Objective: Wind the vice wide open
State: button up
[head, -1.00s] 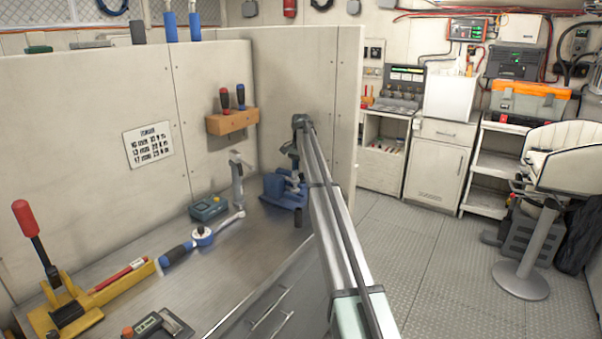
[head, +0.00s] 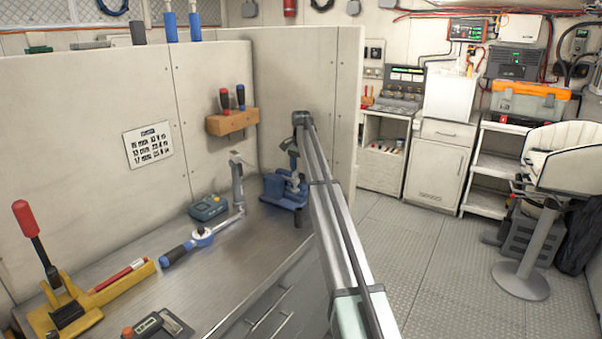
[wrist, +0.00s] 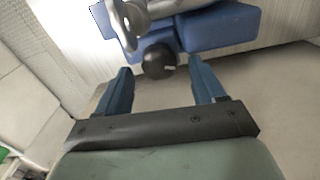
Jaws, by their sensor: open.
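The blue vice (head: 275,190) stands at the far right end of the steel workbench, and part of it shows at the top of the wrist view (wrist: 220,27). A round metal part (wrist: 128,22) of the vice shows there too, with a dark round knob (wrist: 159,66) just below it. My gripper (wrist: 161,76) is open, with its blue fingers on either side of the knob and gaps visible on both sides. In the head view my arm partly hides the vice and the gripper is hard to make out.
A yellow tool with a red handle (head: 75,300) sits at the front left. A wooden screwdriver rack (head: 232,122) hangs on the panel behind. The bench's front edge is close to the vice.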

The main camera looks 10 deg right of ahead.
aim_at(300, 174)
notch_tip(300, 174, up, 12)
jog(key=shift+r, duration=0.2)
dwell(0.4)
jog(key=f+m, duration=0.2)
jog(key=f, duration=0.2)
jog(key=f+m, duration=0.2)
jog(key=f, duration=0.3)
jog(key=f+m, duration=0.2)
jog(key=f, duration=0.2)
jog(key=shift+s+a+f, duration=0.2)
jog(key=shift+a+f, duration=0.15)
dwell(0.3)
jog(key=shift+c, duration=0.5)
